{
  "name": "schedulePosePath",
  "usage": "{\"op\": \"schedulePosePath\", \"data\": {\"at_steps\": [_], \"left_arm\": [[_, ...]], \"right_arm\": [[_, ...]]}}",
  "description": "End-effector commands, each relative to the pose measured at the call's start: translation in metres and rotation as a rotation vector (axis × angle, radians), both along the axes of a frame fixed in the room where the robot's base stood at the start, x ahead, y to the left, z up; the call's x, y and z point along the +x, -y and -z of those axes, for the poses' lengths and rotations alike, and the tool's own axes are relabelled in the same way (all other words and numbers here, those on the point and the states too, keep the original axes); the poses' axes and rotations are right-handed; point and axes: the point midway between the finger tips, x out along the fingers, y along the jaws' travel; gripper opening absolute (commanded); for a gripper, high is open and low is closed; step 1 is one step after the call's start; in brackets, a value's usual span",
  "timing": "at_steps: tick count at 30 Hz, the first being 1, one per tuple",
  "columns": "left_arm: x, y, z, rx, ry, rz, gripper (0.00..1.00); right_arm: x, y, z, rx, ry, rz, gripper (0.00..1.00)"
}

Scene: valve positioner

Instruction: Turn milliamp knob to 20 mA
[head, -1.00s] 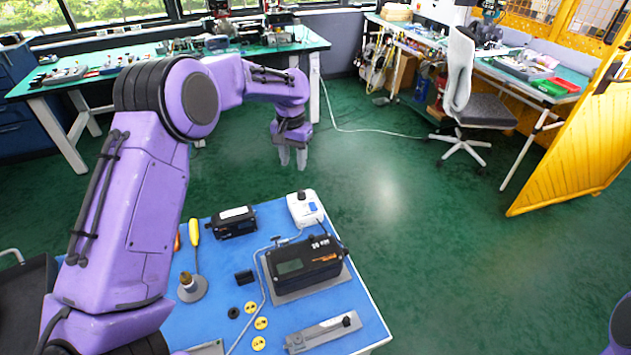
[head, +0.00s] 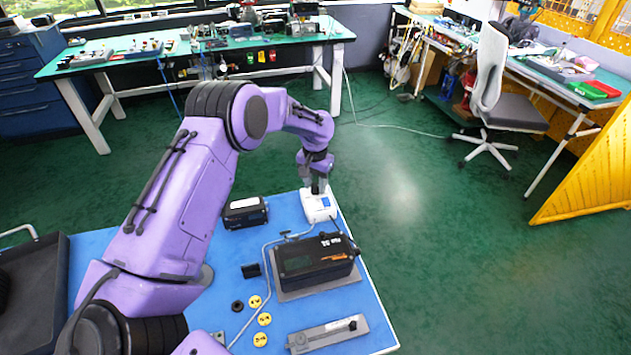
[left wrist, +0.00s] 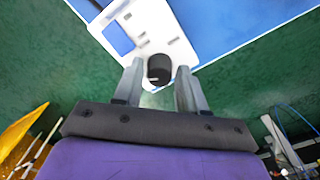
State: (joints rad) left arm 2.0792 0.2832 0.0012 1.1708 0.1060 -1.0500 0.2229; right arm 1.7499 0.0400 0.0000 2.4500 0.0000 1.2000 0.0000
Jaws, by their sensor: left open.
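The white milliamp box (head: 320,206) stands at the far right corner of the blue-topped table, with a blue patch on its face. In the left wrist view the white box (left wrist: 165,25) carries a round black knob (left wrist: 159,68) near its end. My left gripper (head: 316,188) points down over the far end of the box. In the left wrist view its open fingers (left wrist: 158,88) stand on either side of the knob, with gaps to both sides. The knob's pointer and any reading are too small to tell. My right gripper is out of view.
A black positioner (head: 316,260) sits on a grey plate just in front of the white box. A dark box (head: 245,212) stands to the left. A cable, yellow discs (head: 264,319) and a grey bar (head: 327,334) lie nearer. Open floor lies beyond the table.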

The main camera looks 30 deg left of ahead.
Motion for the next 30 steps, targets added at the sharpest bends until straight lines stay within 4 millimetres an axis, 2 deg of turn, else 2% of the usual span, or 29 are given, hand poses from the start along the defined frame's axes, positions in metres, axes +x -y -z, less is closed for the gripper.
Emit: {"op": "schedulePosePath", "data": {"at_steps": [5, 6, 8, 9, 10, 20, 30], "left_arm": [[0.0, 0.0, 0.0008, 0.0, 0.0, 0.0, 0.41], [-0.0001, 0.0, 0.0008, 0.0, 0.0, 0.0, 0.38], [-0.0001, 0.0, 0.0007, 0.0, 0.0, 0.0, 0.18], [-0.0001, 0.0, 0.0007, 0.0, 0.0, 0.0, 0.05], [-0.0001, 0.0, 0.0007, 0.0, 0.0, 0.0, 0.0], [-0.0002, -0.0002, 0.0001, 0.0, -0.001, 0.033, 0.0], [-0.0001, 0.0001, -0.0005, -0.001, -0.002, 0.251, 0.0]], "right_arm": [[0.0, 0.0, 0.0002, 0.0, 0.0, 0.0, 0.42], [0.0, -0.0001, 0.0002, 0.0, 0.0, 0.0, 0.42], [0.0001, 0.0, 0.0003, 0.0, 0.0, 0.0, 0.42], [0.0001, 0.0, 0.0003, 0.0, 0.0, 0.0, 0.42], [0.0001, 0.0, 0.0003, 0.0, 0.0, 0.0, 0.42], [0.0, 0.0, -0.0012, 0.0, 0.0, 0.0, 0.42], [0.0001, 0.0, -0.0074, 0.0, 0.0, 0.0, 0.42]]}}
